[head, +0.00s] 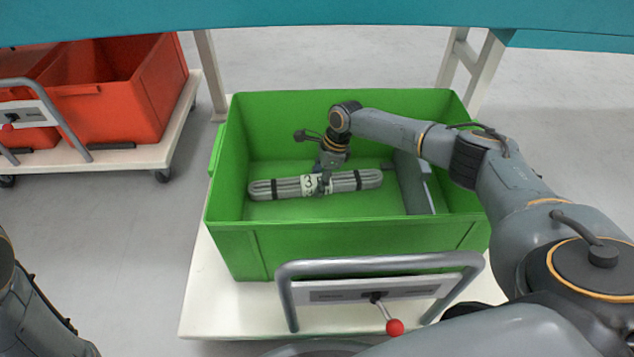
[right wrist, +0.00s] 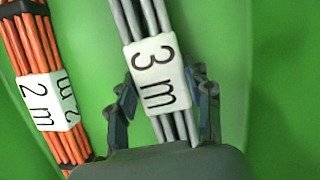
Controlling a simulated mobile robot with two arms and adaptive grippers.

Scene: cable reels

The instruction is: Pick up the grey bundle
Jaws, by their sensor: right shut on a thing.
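The grey bundle (head: 278,188) is a long, strapped coil of grey cable inside the green crate (head: 345,235). It lies left to right across the crate in the head view. Its white label reads 3 m and shows in the right wrist view (right wrist: 158,75). My right gripper (head: 324,185) reaches down into the crate from above and is shut on the bundle near its middle, with one finger on each side of it. I cannot tell whether the bundle touches the crate floor. My left gripper is out of view.
An orange bundle (right wrist: 38,85) labelled 2 m lies beside the grey one in the right wrist view. The crate stands on a white cart (head: 222,315) with a grey handle (head: 380,264). Red crates (head: 120,100) stand on another cart at left. A teal surface (head: 300,12) spans the top.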

